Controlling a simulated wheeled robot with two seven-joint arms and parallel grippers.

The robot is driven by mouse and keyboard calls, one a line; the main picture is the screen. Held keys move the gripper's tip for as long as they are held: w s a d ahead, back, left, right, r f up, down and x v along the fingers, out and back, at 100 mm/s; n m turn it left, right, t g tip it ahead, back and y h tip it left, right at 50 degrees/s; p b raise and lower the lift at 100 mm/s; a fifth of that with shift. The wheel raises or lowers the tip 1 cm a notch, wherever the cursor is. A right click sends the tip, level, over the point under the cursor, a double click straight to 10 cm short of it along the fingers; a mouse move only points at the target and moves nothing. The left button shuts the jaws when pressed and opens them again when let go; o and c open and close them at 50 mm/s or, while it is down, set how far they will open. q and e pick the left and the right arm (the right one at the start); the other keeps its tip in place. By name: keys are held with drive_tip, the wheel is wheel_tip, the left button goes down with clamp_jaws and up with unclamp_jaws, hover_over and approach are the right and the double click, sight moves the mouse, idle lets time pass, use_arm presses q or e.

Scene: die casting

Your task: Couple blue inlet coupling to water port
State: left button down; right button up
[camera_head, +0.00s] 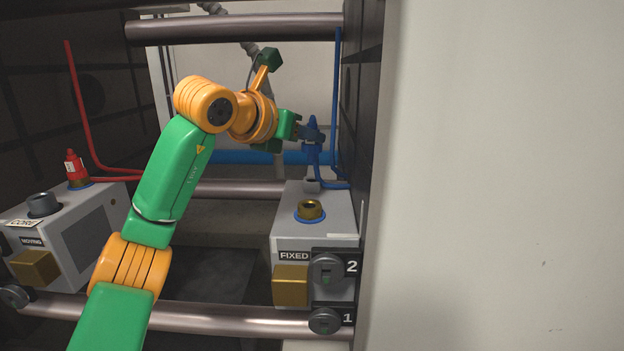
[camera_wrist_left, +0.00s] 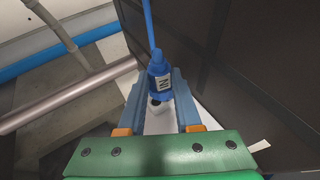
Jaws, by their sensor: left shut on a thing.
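The blue inlet coupling (camera_head: 312,136) is upright on the end of a blue hose. My left gripper (camera_head: 303,131) is shut on it and holds it above the back of the block marked FIXED (camera_head: 320,228). In the left wrist view, the coupling (camera_wrist_left: 159,84) with a white label sits between the two fingers of my left gripper (camera_wrist_left: 160,100). A brass water port (camera_head: 310,209) with a blue ring at its base is on top of the FIXED block, below and in front of the coupling. The right gripper is not in view.
A block marked MOVING (camera_head: 75,232) stands at left with a red coupling (camera_head: 75,168) and a grey fitting (camera_head: 42,205). Steel tie bars (camera_head: 235,28) cross above and below. A dark plate borders the FIXED block at right. The air above the water port is clear.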

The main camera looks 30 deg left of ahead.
use_arm(q)
drive_tip(key=b, duration=0.3)
hover_over(303, 209)
drive_tip(key=w+a, duration=0.1)
drive_tip(key=w, duration=0.2)
drive_tip(key=shift+s+d+b, duration=0.2)
drive_tip(key=shift+s+d, duration=0.1)
drive_tip(key=shift+s, duration=0.45)
drive_tip(key=shift+s+d+b, duration=0.15)
drive_tip(key=shift+s+d, duration=0.1)
drive_tip(key=shift+s, duration=0.5)
drive_tip(key=shift+f, duration=0.2)
drive_tip(key=shift+f+b, duration=0.75)
drive_tip(key=shift+b, duration=0.05)
drive_tip(key=shift+f+b, duration=0.3)
drive_tip(key=shift+f, duration=0.05)
drive_tip(key=shift+f+b, duration=0.35)
drive_tip(key=shift+f, duration=0.3)
drive_tip(key=shift+f+b, duration=0.4)
drive_tip(key=shift+b, duration=0.15)
drive_tip(key=shift+f, duration=0.15)
